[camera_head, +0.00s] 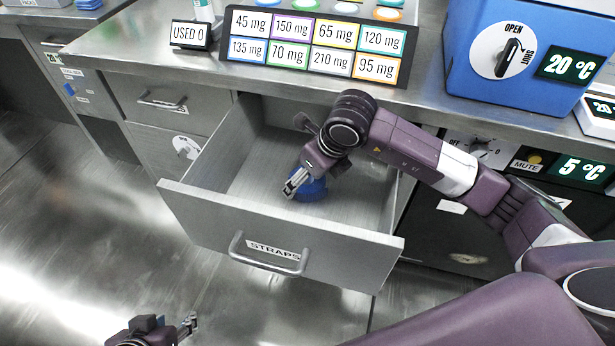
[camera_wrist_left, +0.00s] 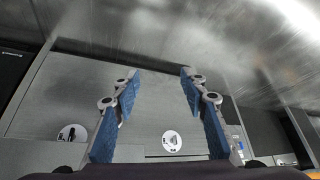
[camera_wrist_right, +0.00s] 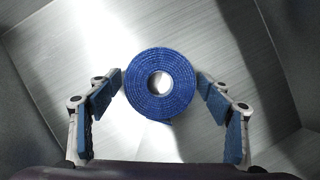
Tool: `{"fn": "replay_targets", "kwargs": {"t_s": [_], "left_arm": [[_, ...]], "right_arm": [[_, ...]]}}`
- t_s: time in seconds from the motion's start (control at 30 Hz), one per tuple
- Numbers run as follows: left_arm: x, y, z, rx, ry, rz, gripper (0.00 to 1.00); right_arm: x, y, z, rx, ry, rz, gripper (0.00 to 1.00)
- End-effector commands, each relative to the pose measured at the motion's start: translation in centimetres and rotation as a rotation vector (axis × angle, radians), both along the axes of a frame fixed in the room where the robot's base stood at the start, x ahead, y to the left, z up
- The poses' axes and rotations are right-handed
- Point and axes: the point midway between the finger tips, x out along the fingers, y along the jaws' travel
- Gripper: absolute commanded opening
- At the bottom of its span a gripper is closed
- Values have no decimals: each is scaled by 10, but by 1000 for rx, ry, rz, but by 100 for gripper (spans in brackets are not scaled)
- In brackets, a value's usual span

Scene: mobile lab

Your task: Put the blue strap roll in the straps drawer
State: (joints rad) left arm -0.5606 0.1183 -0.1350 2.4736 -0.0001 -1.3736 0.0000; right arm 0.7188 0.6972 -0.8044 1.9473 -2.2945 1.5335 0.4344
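The blue strap roll (camera_head: 311,189) is inside the pulled-out straps drawer (camera_head: 270,238), near the middle of its floor. In the right wrist view the roll (camera_wrist_right: 161,84) lies flat, its round face and centre hole toward the camera. My right gripper (camera_head: 296,184) reaches down into the drawer over the roll, partly hiding it in the head view. Its fingertips (camera_wrist_right: 160,80) stand on either side of the roll, open, with narrow gaps showing. My left gripper (camera_head: 188,326) is low at the bottom left, outside the drawer, open and empty; its fingers (camera_wrist_left: 160,80) show apart.
The drawer's front panel, labelled STRAPS, and side walls surround my right gripper. Above is a steel counter (camera_head: 150,40) with a board of mg labels (camera_head: 315,45) and a blue device (camera_head: 530,60). A closed drawer (camera_head: 165,103) is to the left. Floor at left is clear.

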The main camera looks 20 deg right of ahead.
Motion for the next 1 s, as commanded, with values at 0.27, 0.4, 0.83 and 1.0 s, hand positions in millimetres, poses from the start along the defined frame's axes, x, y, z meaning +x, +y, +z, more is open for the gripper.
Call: {"fn": "replay_targets", "kwargs": {"t_s": [0.27, 0.4, 0.83, 1.0], "left_arm": [[0, 0, 0, 0, 0, 0, 40], [-3, 1, 0, 2, 13, 0, 40], [-55, 16, -5, 44, 218, 18, 40], [-55, 16, 0, 43, 216, 18, 40]], "right_arm": [[0, 0, 0, 0, -1, 0, 79], [-1, -1, 6, 1, -2, 0, 79], [-28, -14, 80, 0, -5, 0, 79], [-37, -18, 102, 1, -2, 1, 79]]}}
